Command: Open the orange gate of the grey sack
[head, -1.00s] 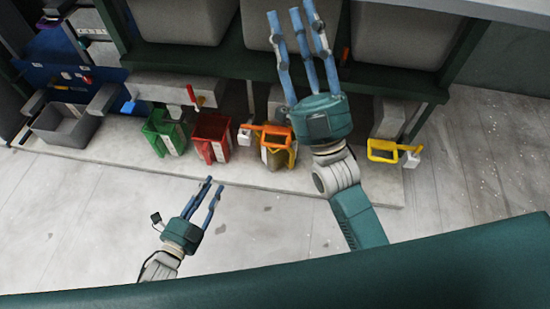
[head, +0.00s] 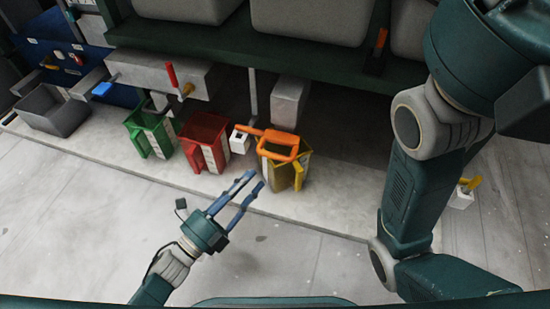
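An orange loop-shaped frame (head: 278,136) with a short handle lies at the top of a yellow bucket, with a small white block (head: 239,143) at its left end. I cannot tell whether this is the gate. Large grey rounded bodies (head: 310,25), possibly sacks, sit above on a dark green rack; which one is the grey sack is unclear. My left gripper (head: 257,179) is open and empty, its blue fingers spread, in front of and below the orange frame, apparently apart from it. My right arm fills the right side; its gripper is out of view.
A yellow bucket (head: 287,174), red bucket (head: 204,140) and green bucket (head: 149,133) stand in a row on a pale slab. A grey bin (head: 54,110) is at left. A red lever (head: 171,76) and an orange-red handle (head: 381,39) show above. The front floor is clear.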

